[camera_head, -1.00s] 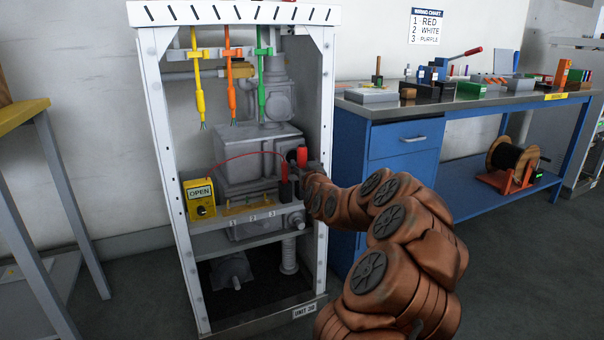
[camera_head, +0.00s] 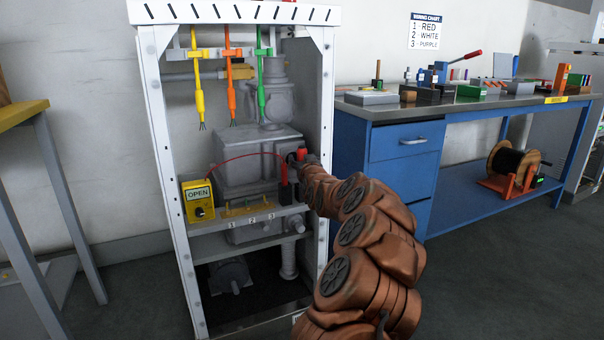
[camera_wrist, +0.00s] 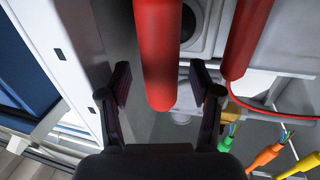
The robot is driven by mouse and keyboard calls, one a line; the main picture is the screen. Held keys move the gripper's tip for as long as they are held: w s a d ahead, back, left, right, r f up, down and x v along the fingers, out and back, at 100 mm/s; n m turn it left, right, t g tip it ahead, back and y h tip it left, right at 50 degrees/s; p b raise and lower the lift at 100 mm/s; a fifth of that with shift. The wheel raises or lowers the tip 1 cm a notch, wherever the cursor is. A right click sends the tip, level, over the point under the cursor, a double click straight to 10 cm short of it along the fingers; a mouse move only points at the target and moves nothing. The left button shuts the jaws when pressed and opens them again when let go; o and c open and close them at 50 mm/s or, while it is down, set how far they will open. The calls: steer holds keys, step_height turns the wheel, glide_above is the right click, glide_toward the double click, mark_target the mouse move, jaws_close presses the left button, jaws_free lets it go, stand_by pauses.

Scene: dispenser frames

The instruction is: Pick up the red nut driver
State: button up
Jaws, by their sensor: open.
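A red cylindrical handle (camera_wrist: 158,50), which looks like the red nut driver, lies between my fingers in the wrist view, its rounded end towards the palm. In the head view a red handle (camera_head: 302,154) stands at the cabinet's right side, partly hidden by my gripper. My gripper (camera_wrist: 160,84) is open, one finger on each side of the handle, with gaps visible. A second red handle (camera_wrist: 245,40) with a red wire is close by, outside the right finger. The nut driver's far end is out of the wrist view.
The white cabinet frame (camera_head: 168,180) encloses the work space, with its right post close to my arm. A yellow meter (camera_head: 198,199) reads OPEN on the shelf. Yellow (camera_head: 199,100), orange (camera_head: 231,98) and green (camera_head: 262,95) cables hang above. A blue workbench (camera_head: 405,165) stands right.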

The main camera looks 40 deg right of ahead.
steer(key=shift+w+d, duration=0.2)
steer(key=shift+w, duration=0.2)
jaws_close()
stand_by(0.4)
steer(key=shift+r, duration=0.1)
